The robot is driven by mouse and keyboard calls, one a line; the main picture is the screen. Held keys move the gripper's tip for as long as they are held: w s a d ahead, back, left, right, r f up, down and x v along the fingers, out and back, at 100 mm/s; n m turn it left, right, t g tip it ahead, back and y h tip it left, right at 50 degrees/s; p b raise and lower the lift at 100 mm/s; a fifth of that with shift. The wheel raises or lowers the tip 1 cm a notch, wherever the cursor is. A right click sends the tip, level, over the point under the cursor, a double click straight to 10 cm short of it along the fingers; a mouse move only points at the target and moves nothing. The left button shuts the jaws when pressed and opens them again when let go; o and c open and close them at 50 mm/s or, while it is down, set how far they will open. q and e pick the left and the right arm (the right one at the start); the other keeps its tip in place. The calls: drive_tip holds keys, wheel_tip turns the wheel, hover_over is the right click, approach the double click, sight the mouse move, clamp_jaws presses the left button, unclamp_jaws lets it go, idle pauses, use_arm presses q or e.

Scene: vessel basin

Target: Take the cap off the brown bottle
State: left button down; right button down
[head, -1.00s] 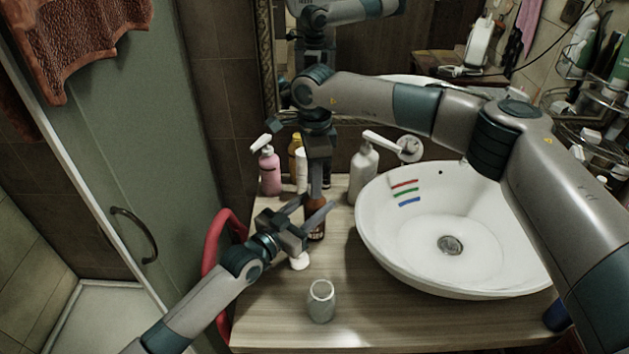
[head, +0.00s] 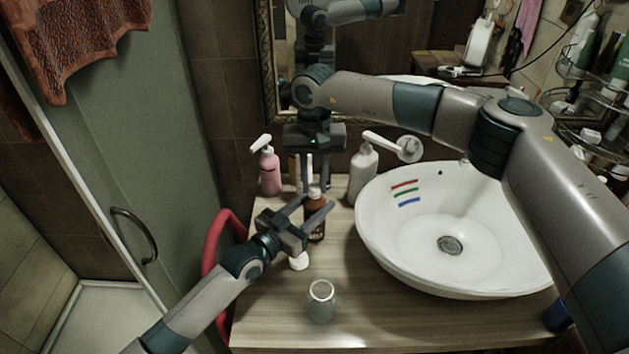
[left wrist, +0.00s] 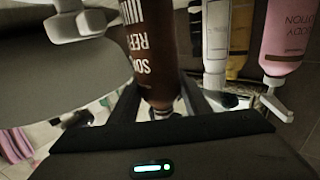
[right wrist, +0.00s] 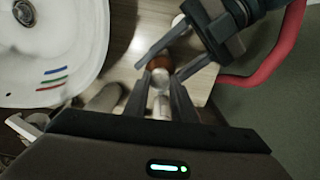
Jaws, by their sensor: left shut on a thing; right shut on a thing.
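The brown bottle (head: 315,222) stands upright on the wooden counter, left of the basin. In the left wrist view, which is upside down, its dark lettered body (left wrist: 150,45) lies between my left fingers. My left gripper (head: 318,207) is shut on the bottle from the front left. My right gripper (head: 314,186) reaches down from above, fingers on either side of the pale cap (head: 314,191), shut on it. The right wrist view looks down on the cap between these fingers (right wrist: 158,95). The exact finger contact and whether the cap is loose cannot be told.
A pink pump bottle (head: 269,175) and a white pump bottle (head: 362,178) stand behind. A glass jar (head: 321,303) and a small white object (head: 299,262) are in front. The white basin (head: 500,270) fills the right side. A red rail (head: 212,265) borders the left.

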sight(315, 185)
drive_tip(key=shift+w+r, duration=0.1)
drive_tip(key=shift+r, duration=0.4)
idle(0.7)
drive_tip(key=shift+r, duration=0.65)
drive_tip(key=shift+r, duration=0.1)
drive_tip(key=shift+r, duration=1.9)
use_arm(q)
drive_tip(key=c, duration=0.9)
unclamp_jaws()
drive_tip(key=shift+a, duration=0.1)
use_arm(e)
drive_tip(key=shift+f, duration=0.1)
